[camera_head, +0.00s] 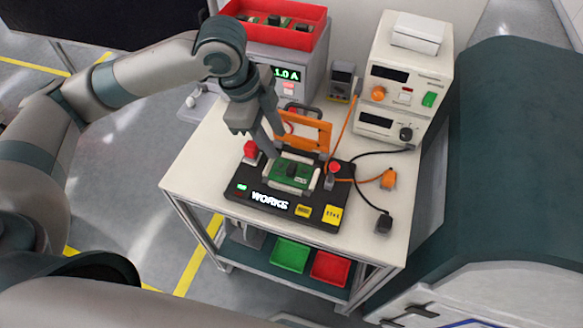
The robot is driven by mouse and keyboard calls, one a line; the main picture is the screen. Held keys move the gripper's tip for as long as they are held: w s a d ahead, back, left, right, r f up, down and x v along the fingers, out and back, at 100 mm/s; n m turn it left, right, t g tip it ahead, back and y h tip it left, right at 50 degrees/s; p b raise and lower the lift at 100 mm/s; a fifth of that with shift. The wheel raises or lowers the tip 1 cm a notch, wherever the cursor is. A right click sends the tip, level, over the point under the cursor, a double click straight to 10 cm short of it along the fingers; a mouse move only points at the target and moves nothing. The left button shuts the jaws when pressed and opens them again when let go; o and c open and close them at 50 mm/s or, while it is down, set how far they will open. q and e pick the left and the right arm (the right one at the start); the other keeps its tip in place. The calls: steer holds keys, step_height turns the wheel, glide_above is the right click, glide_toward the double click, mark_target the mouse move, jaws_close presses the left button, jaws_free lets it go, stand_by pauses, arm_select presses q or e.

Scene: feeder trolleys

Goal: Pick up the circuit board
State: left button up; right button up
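The green circuit board (297,170) lies in the black test fixture (245,199) marked "WORKS" on the white table. An orange frame (315,133) stands raised at the back of the fixture. My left gripper (276,145) points down just behind and left of the board, above the fixture. Its two fingers look apart, with nothing seen between them. Contact between the fingertips and the board cannot be told. My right gripper is not in view.
A red bin (318,42) sits on a grey power unit at the back left. White instruments (408,80) stand at the back right. Cables and an orange clip (388,179) lie right of the fixture. Green (290,254) and red (330,268) trays are on the lower shelf.

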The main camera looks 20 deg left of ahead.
arm_select(q)
steer(key=p, duration=0.1)
glide_above(291, 167)
steer(key=a, duration=0.2)
steer(key=f, duration=0.5)
steer(key=shift+s+f, duration=0.2)
steer(key=shift+s, duration=0.1)
steer(key=shift+d+f+p, duration=0.1)
steer(key=shift+f+p, duration=0.15)
steer(key=shift+p, duration=0.05)
steer(key=p+x, duration=0.1)
steer(key=x, duration=0.3)
steer(key=shift+s+d+p, duration=0.15)
steer(key=shift+p, duration=0.25)
steer(key=shift+f, duration=0.3)
steer(key=shift+c, duration=0.2)
steer(key=c, duration=0.8)
